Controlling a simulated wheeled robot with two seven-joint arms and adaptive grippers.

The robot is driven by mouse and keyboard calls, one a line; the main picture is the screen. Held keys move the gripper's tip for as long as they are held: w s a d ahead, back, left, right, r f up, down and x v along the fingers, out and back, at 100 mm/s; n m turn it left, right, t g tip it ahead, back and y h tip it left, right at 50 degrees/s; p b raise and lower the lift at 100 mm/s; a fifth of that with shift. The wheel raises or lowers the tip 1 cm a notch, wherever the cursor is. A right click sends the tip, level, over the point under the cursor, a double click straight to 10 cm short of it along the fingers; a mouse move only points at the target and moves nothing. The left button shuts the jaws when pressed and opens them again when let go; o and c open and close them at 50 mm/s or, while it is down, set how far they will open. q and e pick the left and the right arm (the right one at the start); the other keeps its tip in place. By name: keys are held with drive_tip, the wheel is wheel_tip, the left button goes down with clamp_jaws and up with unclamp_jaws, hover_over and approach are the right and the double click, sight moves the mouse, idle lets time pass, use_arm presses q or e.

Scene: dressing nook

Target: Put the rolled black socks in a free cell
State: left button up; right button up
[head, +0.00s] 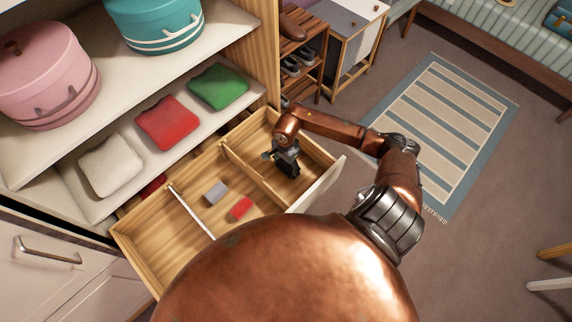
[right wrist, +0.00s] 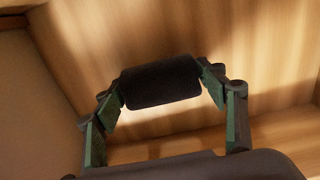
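The rolled black socks (right wrist: 160,82) show in the right wrist view as a dark roll between my right fingers, with a pad against each end. My right gripper (right wrist: 163,88) is shut on them. In the head view my right gripper (head: 284,170) points down inside the right cell of the open wooden drawer (head: 140,254); the socks cannot be told apart from it there. The middle cell holds a grey roll (head: 216,193) and a red roll (head: 241,208). The visible part of the left cell is bare. My left gripper is not in view.
Thin dividers (head: 191,212) split the drawer. Above it, a shelf bears white (head: 111,164), red (head: 167,122) and green (head: 218,87) folded cloths. Pink (head: 45,75) and teal (head: 155,22) round boxes stand higher. My copper body hides the drawer's near part.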

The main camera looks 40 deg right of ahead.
sight(286, 164)
drive_tip(key=shift+o, duration=1.4)
wheel_tip(286, 164, up, 12)
drive_tip(key=shift+r, duration=0.25)
